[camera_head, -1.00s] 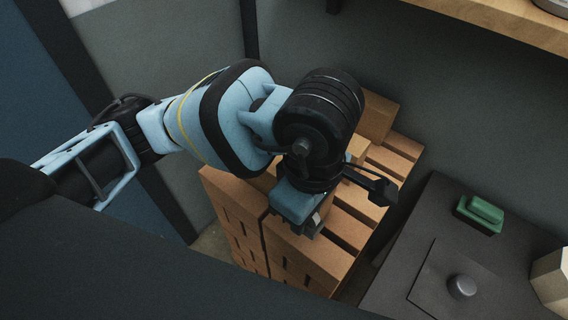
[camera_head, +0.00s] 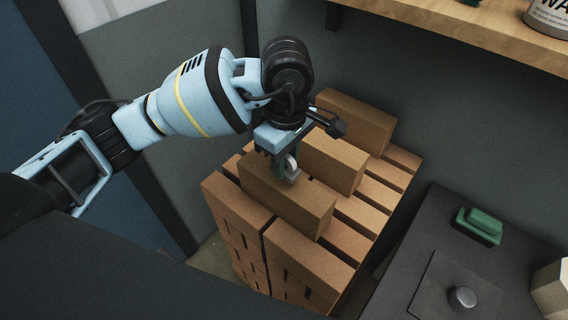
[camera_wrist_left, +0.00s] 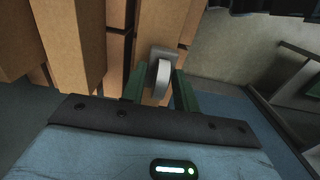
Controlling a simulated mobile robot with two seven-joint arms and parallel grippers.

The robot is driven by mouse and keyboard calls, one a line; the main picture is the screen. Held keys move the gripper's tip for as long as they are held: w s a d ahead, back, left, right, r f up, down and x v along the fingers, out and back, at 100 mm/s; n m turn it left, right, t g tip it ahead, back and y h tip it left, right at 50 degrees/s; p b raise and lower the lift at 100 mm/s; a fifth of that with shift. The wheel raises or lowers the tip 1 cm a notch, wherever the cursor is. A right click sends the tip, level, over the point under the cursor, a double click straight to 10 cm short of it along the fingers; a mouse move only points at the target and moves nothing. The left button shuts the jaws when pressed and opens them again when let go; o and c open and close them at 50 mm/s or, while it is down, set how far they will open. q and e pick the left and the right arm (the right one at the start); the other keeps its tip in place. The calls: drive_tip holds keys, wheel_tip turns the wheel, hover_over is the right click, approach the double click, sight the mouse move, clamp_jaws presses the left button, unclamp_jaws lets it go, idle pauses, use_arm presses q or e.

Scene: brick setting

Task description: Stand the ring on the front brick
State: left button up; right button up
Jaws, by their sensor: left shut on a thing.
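The ring (camera_head: 291,168) is small and pale grey, held between the fingers of my left gripper (camera_head: 284,174). In the left wrist view the ring (camera_wrist_left: 162,82) shows nearly edge-on between two green fingers. The front brick (camera_head: 285,203) is tan and lies on top of the brick stack, nearest to me. The gripper points down over the far upper edge of this brick. The ring is at or just above its top; I cannot tell whether they touch. My right gripper is not in view.
A middle brick (camera_head: 337,160) and a back brick (camera_head: 357,121) lie behind the front one on the slatted stack (camera_head: 350,240). A dark cabinet (camera_head: 430,225) with a green block (camera_head: 480,222) and grey knob (camera_head: 462,298) stands right. A wooden shelf (camera_head: 460,22) runs above.

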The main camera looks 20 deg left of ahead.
use_arm(q)
drive_tip(key=shift+w+a, duration=0.2)
drive_tip(key=shift+w, duration=0.1)
drive_tip(key=f, duration=0.2)
drive_tip(key=shift+w+a+f, duration=0.2)
drive_tip(key=shift+w+f, duration=0.1)
drive_tip(key=shift+f, duration=0.5)
drive_tip(key=shift+f, duration=0.1)
drive_tip(key=o, duration=1)
wheel_tip(320, 180, up, 12)
drive_tip(key=shift+r, duration=0.1)
